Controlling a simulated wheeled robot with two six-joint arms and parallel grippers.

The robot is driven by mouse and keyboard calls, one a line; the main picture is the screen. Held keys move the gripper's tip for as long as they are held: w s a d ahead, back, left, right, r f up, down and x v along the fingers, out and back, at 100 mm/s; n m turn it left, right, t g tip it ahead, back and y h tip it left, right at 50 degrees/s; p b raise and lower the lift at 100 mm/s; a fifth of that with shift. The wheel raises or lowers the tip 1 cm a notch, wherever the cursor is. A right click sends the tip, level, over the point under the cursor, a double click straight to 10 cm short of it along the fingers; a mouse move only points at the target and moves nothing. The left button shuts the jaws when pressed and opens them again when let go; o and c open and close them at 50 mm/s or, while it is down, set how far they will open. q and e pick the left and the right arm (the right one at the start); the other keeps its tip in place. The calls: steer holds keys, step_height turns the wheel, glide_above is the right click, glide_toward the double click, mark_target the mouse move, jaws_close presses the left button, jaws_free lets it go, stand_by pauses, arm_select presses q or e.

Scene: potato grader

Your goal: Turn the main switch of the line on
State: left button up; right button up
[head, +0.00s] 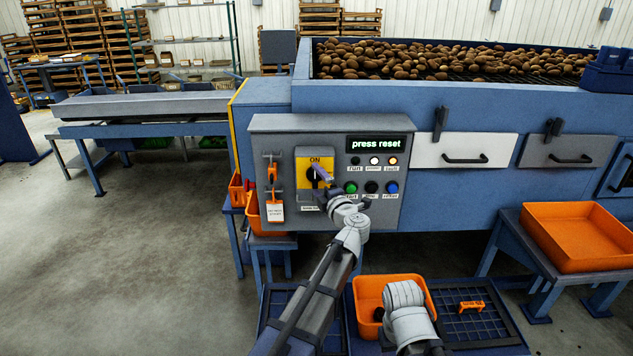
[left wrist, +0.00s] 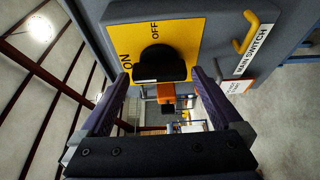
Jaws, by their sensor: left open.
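The main switch is a black knob (left wrist: 160,66) on a yellow plate (head: 302,166) on the grey control panel (head: 263,142). ON is printed at the plate's top in the head view; OFF also shows in the left wrist view. My left gripper (head: 321,174) is at the knob, its open fingers (left wrist: 160,88) on either side of it. I cannot tell whether they touch it. The fingers partly cover the knob in the head view, and its exact pointing is unclear. My right forearm shows low in the head view, but its gripper fingers do not.
The panel's display (head: 376,144) reads "press reset", above small lamps and green, black and blue buttons. An orange lock-like piece and white tag (head: 275,211) hang left of the switch. An orange bin (head: 369,285) stands below. Open floor (head: 130,260) lies to the left.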

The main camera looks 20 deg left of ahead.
arm_select(q)
steer(key=v, duration=0.6)
steer(key=shift+s, duration=0.2)
steer(key=shift+d, duration=0.1)
